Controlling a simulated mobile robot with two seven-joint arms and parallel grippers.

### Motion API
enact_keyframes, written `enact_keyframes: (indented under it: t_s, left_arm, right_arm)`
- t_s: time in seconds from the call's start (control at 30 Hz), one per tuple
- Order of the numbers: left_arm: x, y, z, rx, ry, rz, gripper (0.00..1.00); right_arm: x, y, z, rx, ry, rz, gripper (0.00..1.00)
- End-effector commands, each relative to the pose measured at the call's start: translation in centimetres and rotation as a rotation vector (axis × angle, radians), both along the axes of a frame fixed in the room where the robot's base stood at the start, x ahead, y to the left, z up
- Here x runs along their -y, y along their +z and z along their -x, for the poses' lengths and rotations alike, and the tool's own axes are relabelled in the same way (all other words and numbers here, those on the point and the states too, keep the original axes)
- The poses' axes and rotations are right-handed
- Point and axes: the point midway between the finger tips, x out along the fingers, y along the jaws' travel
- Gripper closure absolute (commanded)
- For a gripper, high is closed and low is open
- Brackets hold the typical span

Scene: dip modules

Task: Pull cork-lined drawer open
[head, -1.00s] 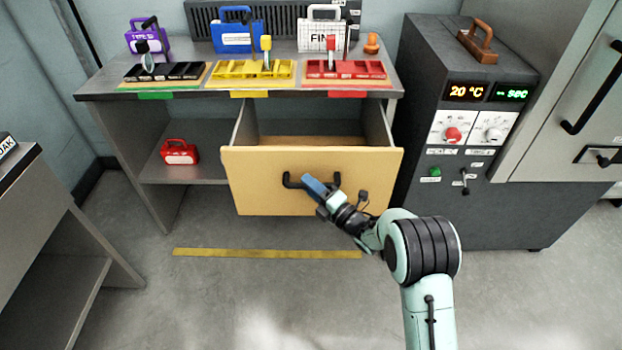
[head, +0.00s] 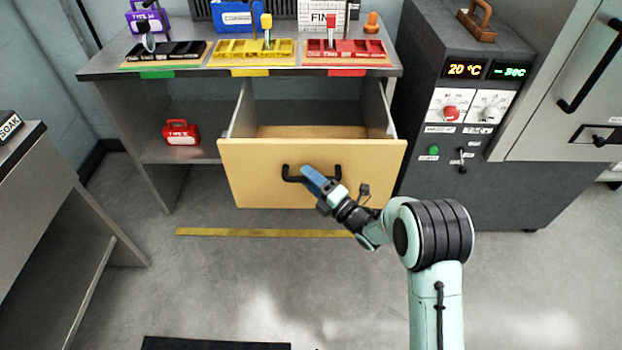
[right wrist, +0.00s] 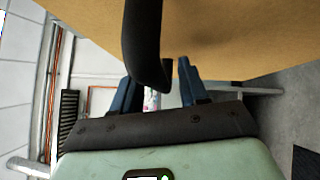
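The cork-lined drawer (head: 312,180) is the wide tan-fronted drawer under the bench in the head view. It stands pulled out, with its tan inside floor showing. Its black bar handle (head: 291,179) is on the middle of the front and also shows in the right wrist view (right wrist: 144,40). My right gripper (head: 313,176) is at the handle, its blue fingers around the bar. In the right wrist view the bar runs between the two fingers (right wrist: 157,80) and partly covers one of them; the exact contact is hard to see. My left gripper is not in view.
The steel bench (head: 95,72) above holds black, yellow and red trays. A red box (head: 181,132) sits on the shelf left of the drawer. A dark control cabinet (head: 415,110) stands close on the right. The floor (head: 250,275) before the drawer is clear, with a yellow stripe (head: 260,233).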

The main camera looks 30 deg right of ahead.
Motion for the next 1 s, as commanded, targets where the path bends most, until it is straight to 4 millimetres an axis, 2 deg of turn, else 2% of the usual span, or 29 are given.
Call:
enact_keyframes:
  t_s: [0.23, 0.37, 0.8, 1.0]
  left_arm:
    - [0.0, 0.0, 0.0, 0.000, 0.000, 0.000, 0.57]
    - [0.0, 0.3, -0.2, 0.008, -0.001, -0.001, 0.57]
    - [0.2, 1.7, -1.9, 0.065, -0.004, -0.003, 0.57]
    - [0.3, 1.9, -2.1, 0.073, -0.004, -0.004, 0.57]
  right_arm:
    - [0.1, 0.0, 0.1, -0.001, -0.001, 0.000, 0.57]
    - [0.4, -0.2, 1.1, -0.002, -0.002, 0.000, 0.57]
    - [2.6, -1.4, 10.0, -0.002, -0.004, 0.000, 0.57]
    - [3.2, -1.8, 12.3, -0.002, -0.001, 0.000, 0.57]
